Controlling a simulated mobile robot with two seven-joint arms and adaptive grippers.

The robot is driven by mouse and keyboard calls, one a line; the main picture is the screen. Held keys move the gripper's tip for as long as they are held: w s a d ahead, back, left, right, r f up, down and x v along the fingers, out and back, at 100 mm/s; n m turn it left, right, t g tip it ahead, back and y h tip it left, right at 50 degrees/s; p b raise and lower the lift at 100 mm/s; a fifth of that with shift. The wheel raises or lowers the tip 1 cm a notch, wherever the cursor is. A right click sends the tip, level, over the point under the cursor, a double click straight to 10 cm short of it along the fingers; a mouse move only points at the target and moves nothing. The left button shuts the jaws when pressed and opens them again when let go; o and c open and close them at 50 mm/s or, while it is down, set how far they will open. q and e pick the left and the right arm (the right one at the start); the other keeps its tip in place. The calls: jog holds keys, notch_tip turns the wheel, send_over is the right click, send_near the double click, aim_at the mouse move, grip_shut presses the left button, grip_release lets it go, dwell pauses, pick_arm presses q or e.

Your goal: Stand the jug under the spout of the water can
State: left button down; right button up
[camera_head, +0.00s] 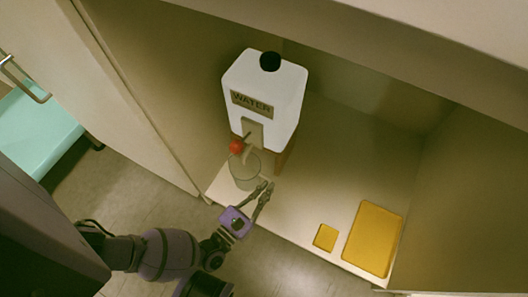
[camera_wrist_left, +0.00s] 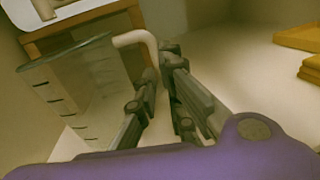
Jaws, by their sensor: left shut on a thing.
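The white water can (camera_head: 265,95) with a black cap stands on a wooden stand (camera_head: 284,156) inside the shelf bay. Its front bears a spout (camera_head: 247,153) and a red tap knob (camera_head: 237,146). The clear jug (camera_head: 243,174) is upright in front of the stand, and its top overlaps the spout in the head view. In the left wrist view the jug (camera_wrist_left: 80,85) shows dark level marks and a pale handle (camera_wrist_left: 134,38). My left gripper (camera_head: 266,188) is shut on this handle, to the right of the jug. Its fingers (camera_wrist_left: 160,90) hide the handle's lower part.
A large yellow tray (camera_head: 373,240) and a small yellow piece (camera_head: 325,237) lie on the shelf at the right. The shelf (camera_head: 300,205) is bare between them and the jug. A side wall rises left of the can.

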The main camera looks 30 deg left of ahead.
pick_arm(q)
jog(key=shift+s+f, duration=0.1)
jog(key=shift+f, duration=0.3)
pick_arm(e)
jog(key=shift+w+f, duration=0.1)
jog(key=shift+w, duration=0.3)
pick_arm(q)
jog(key=c, duration=1.9)
grip_release()
jog(key=shift+o, duration=0.2)
pick_arm(e)
jog(key=shift+s, duration=0.1)
pick_arm(q)
jog(key=p+v, duration=0.2)
jog(key=v, duration=1)
pick_arm(e)
jog(key=shift+v, duration=0.75)
pick_arm(q)
jog(key=shift+a+r, duration=0.1)
pick_arm(e)
jog(key=shift+s, duration=0.15)
